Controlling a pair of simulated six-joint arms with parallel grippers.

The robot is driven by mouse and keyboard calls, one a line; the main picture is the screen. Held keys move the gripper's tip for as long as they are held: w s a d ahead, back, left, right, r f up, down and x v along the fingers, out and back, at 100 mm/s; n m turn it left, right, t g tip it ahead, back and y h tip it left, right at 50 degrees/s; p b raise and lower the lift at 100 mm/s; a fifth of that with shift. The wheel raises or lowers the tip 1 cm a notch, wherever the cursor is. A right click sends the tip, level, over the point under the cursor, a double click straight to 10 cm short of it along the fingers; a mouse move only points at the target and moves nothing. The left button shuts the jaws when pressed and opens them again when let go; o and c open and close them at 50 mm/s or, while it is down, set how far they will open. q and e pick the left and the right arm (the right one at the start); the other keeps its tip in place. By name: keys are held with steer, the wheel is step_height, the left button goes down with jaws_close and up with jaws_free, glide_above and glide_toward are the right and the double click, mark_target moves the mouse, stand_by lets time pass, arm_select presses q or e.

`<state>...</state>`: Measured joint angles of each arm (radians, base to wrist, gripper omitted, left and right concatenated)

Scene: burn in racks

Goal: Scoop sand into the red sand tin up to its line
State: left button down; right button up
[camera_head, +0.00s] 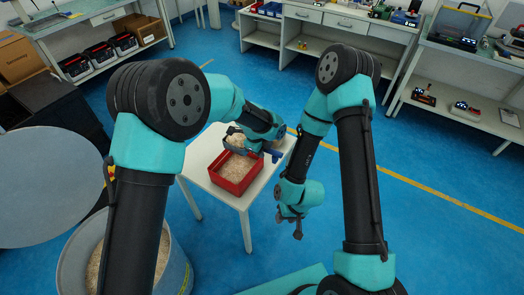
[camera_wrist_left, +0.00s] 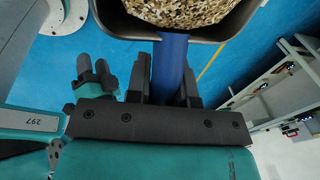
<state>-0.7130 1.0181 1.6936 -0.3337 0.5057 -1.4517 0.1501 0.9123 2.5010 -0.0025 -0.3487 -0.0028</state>
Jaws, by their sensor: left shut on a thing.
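The red sand tin (camera_head: 236,187) stands on a small white table with pale sand inside. Its line cannot be made out. My left gripper (camera_head: 273,150) is above the table by the tin's back right side. It is shut on the blue handle of a scoop (camera_head: 229,138), which shows in the left wrist view (camera_wrist_left: 172,65) between the fingers. The scoop's dark pan (camera_wrist_left: 135,22) is heaped with grainy sand and held over the tin's back edge. My right gripper (camera_head: 290,224) hangs empty right of the table, its fingers apart; it also shows in the left wrist view (camera_wrist_left: 95,75).
A large grey barrel (camera_head: 178,262) with sand stands at the lower left, partly behind my left arm. The white table (camera_head: 215,187) has bare room around the tin. Workbenches with boxes and devices line the back; blue floor (camera_head: 400,200) is clear on the right.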

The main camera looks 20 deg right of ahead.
arm_select(q)
steer(key=shift+w+a+r+n+g+h, duration=0.1)
steer(key=shift+w+a+r+g+h, duration=0.15)
steer(key=shift+r+g+h, duration=0.35)
steer(key=shift+w+a+r+n+g+h, duration=0.15)
steer(key=shift+w+r+g+h, duration=0.15)
steer(key=shift+r+g+h, duration=0.35)
steer(key=shift+w+a+r+n+g+h, duration=0.1)
steer(key=shift+w+a+r+g+h, duration=0.15)
steer(key=shift+r+g+h, duration=0.35)
steer(key=w+a+r+g+h, duration=0.2)
steer(key=g, duration=0.1)
steer(key=shift+w, duration=0.25)
steer(key=shift+w+a+r+n+g+h, duration=0.35)
steer(key=shift+w+a+r+g+h, duration=0.4)
steer(key=shift+w+r+g+h, duration=0.25)
steer(key=shift+f, duration=0.1)
steer(key=shift+s+f, duration=0.1)
stand_by(0.4)
steer(key=s+f+m+t+y, duration=0.5)
steer(key=s+m+t+y, duration=0.2)
steer(key=s+t, duration=0.1)
steer(key=shift+s+a+y, duration=0.35)
steer(key=shift+s+a, duration=0.1)
steer(key=shift+s, duration=0.15)
